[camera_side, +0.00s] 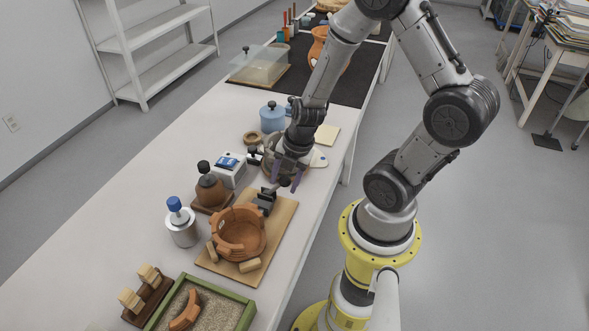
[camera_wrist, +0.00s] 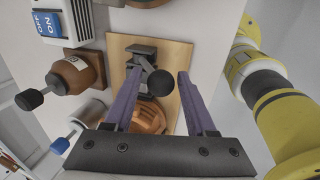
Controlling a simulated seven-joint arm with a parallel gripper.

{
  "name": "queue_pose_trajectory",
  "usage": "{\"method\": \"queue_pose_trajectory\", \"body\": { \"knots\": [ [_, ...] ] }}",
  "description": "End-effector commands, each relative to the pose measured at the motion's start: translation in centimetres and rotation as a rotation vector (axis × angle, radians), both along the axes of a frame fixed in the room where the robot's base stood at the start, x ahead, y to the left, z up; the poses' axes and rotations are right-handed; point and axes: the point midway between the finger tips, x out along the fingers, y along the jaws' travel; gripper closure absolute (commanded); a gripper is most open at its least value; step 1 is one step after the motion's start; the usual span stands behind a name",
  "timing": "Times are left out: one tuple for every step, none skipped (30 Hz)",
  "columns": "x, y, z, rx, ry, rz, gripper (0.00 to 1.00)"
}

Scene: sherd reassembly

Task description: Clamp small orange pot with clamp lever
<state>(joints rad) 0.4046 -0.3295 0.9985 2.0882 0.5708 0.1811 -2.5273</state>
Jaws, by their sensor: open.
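The small orange pot (camera_side: 238,234) stands on a wooden board (camera_side: 284,214); its rim is uneven, with gaps. In the wrist view, part of the pot (camera_wrist: 150,119) shows between my fingers. The dark clamp (camera_side: 263,202) is mounted on the board at the pot's far side. Its lever ends in a black ball knob (camera_wrist: 160,83). My gripper (camera_side: 281,178) is open, with purple fingers, above the clamp end of the board.
Left of the board are a brown bottle (camera_side: 210,187), a silver jar with a blue cap (camera_side: 181,226) and a white switch box (camera_side: 229,170). A green-framed sand tray (camera_side: 236,318) holding a sherd lies in front. A blue pot (camera_side: 272,118) stands behind.

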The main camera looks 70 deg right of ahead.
Motion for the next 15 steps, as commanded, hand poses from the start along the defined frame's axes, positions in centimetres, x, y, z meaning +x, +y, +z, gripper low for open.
{"method": "queue_pose_trajectory", "body": {
  "knots": [
    [-0.1,-0.1,0.0,-0.001,-0.012,-0.003,0.44],
    [-0.2,-0.1,0.0,-0.001,-0.016,-0.003,0.44],
    [-0.3,-0.1,-0.1,0.000,-0.021,-0.002,0.44],
    [-0.4,0.0,-0.2,0.000,-0.025,-0.003,0.44],
    [-0.5,0.0,-0.3,0.000,-0.031,-0.002,0.44],
    [-0.6,0.0,-0.4,0.000,-0.037,-0.002,0.44],
    [-0.7,0.0,-0.5,0.000,-0.041,-0.002,0.44],
    [-0.7,0.0,-0.5,0.000,-0.047,-0.003,0.44],
    [-0.8,-0.1,-0.6,-0.001,-0.053,-0.002,0.44],
    [-0.9,-0.1,-0.8,-0.001,-0.058,-0.002,0.44],
    [-0.9,-0.1,-0.8,-0.001,-0.063,-0.003,0.44],
    [-1.0,-0.1,-0.6,-0.001,-0.061,-0.001,0.44],
    [-1.0,-0.1,-0.4,0.000,-0.061,0.000,0.44],
    [-1.1,0.0,-0.2,0.000,-0.060,0.001,0.44],
    [-1.1,0.0,0.0,0.001,-0.060,0.001,0.44]
  ]
}}
